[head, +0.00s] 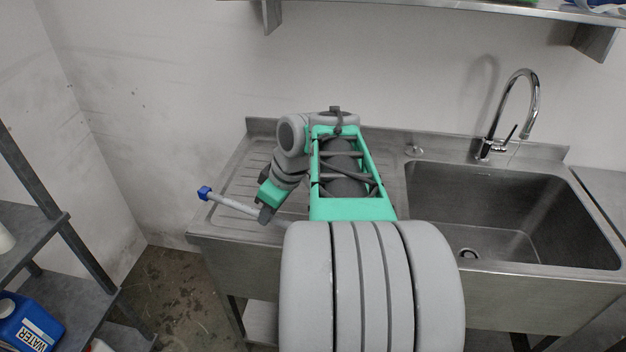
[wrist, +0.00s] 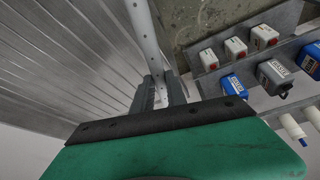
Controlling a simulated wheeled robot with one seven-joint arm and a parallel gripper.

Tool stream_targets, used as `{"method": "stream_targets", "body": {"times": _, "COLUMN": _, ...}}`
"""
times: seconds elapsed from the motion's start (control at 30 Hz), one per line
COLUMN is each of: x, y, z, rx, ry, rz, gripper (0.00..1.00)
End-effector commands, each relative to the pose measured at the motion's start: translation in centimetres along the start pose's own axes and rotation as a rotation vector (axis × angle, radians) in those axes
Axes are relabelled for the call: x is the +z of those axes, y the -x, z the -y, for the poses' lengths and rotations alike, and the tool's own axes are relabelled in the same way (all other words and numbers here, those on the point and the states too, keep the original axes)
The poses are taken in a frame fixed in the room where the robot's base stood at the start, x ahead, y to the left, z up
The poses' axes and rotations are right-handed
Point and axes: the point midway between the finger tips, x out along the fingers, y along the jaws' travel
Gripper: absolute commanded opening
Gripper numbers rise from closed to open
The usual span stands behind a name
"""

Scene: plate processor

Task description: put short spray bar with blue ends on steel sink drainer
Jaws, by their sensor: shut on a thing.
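A short grey spray bar (head: 232,204) with a blue end (head: 205,193) shows in the head view, its blue end to the left. Its other end is hidden behind my arm. My gripper (head: 266,213) is shut on the bar and holds it over the front left part of the ribbed steel sink drainer (head: 236,177). In the wrist view the bar (wrist: 146,40) runs up from between the fingers of my gripper (wrist: 160,92), with the ribbed drainer (wrist: 70,60) to the left. I cannot tell whether the bar touches the drainer.
The sink basin (head: 500,205) with a tap (head: 515,115) is right of the drainer. A shelf rack (head: 45,235) stands at the left, with a blue water container (head: 28,325). A steel wall shelf (head: 450,8) is above. My arm hides the drainer's right part.

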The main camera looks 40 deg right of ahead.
Motion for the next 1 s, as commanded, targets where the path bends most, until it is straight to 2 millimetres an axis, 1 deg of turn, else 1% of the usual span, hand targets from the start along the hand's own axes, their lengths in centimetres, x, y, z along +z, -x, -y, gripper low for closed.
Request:
{"method": "stream_targets", "body": {"times": 0.03, "x": 2.1, "y": 1.9, "z": -2.4, "rx": -0.011, "ry": 0.025, "rz": 0.001, "gripper": 0.00}}
{"method": "stream_targets", "body": {"times": 0.07, "x": 3.3, "y": 2.9, "z": -3.4, "rx": -0.024, "ry": 0.053, "rz": 0.001, "gripper": 0.00}}
{"method": "stream_targets", "body": {"times": 0.1, "x": 4.9, "y": 4.1, "z": -4.6, "rx": -0.040, "ry": 0.092, "rz": 0.001, "gripper": 0.00}}
{"method": "stream_targets", "body": {"times": 0.13, "x": 6.2, "y": 5.0, "z": -5.3, "rx": -0.051, "ry": 0.118, "rz": 0.001, "gripper": 0.00}}
{"method": "stream_targets", "body": {"times": 0.2, "x": 8.8, "y": 6.8, "z": -6.6, "rx": -0.074, "ry": 0.174, "rz": 0.001, "gripper": 0.00}}
{"method": "stream_targets", "body": {"times": 0.3, "x": 11.7, "y": 8.6, "z": -7.4, "rx": -0.099, "ry": 0.232, "rz": 0.001, "gripper": 0.00}}
{"method": "stream_targets", "body": {"times": 0.4, "x": 12.8, "y": 9.2, "z": -7.7, "rx": -0.111, "ry": 0.264, "rz": 0.001, "gripper": 0.00}}
{"method": "stream_targets", "body": {"times": 0.47, "x": 12.6, "y": 8.8, "z": -8.0, "rx": -0.114, "ry": 0.272, "rz": 0.000, "gripper": 0.00}}
{"method": "stream_targets", "body": {"times": 0.57, "x": 11.1, "y": 7.0, "z": -8.9, "rx": -0.118, "ry": 0.277, "rz": -0.001, "gripper": 0.00}}
{"method": "stream_targets", "body": {"times": 0.77, "x": 7.2, "y": 2.8, "z": -11.5, "rx": -0.118, "ry": 0.275, "rz": -0.001, "gripper": 0.00}}
{"method": "stream_targets", "body": {"times": 0.8, "x": 6.8, "y": 1.6, "z": -11.9, "rx": -0.119, "ry": 0.273, "rz": 0.000, "gripper": 0.00}}
{"method": "stream_targets", "body": {"times": 0.9, "x": 6.3, "y": -1.1, "z": -12.8, "rx": -0.117, "ry": 0.271, "rz": 0.000, "gripper": 0.00}}
{"method": "stream_targets", "body": {"times": 1.0, "x": 5.8, "y": -2.7, "z": -13.4, "rx": -0.115, "ry": 0.271, "rz": 0.000, "gripper": 0.00}}
